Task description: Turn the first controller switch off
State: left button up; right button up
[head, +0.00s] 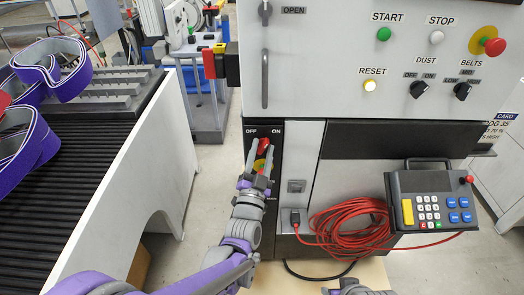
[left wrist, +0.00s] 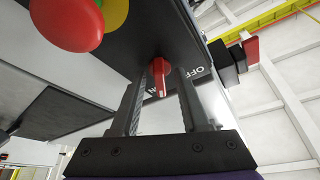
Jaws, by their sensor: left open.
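The red rotary switch (head: 264,144) is on the dark panel strip below the OFF and ON labels. In the left wrist view the red switch handle (left wrist: 160,76) shows between the two fingers, with OFF printed to its right and the other label partly hidden by a finger. Its exact angle is hard to tell. My left gripper (head: 263,150) is open, its fingers on either side of the handle, a gap showing at each side in the left wrist view (left wrist: 159,85). My right arm's end (head: 358,288) barely shows at the bottom edge; its fingers cannot be made out.
A red button (left wrist: 66,22) with a yellow ring sits close beside the left fingers. A keypad pendant (head: 432,200) and coiled red cable (head: 350,228) hang to the right. The conveyor (head: 70,150) with purple loops is at the left. START, STOP and other controls are above.

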pick_arm(q)
grip_shut()
jog(key=shift+n, duration=0.3)
jog(key=n+y+b, duration=0.1)
jog(key=n+y, duration=0.1)
jog(key=n, duration=0.1)
jog(key=shift+d+f+n+t, duration=0.1)
jog(key=shift+n+t, duration=0.2)
jog(key=shift+t, duration=0.1)
jog(key=n+y+b, duration=0.1)
jog(key=n+y, duration=0.1)
jog(key=n, duration=0.2)
jog(key=shift+d, duration=0.15)
jog(key=n+y, duration=0.3)
jog(key=n, duration=0.2)
jog(key=shift+b, duration=0.4)
jog(key=shift+d+n+g+y, duration=0.1)
jog(key=shift+n+g+y, duration=0.1)
jog(key=shift+n+y, duration=0.6)
jog(key=shift+n+g+y, duration=0.2)
jog(key=shift+n+y, duration=0.1)
jog(key=shift+n, duration=1)
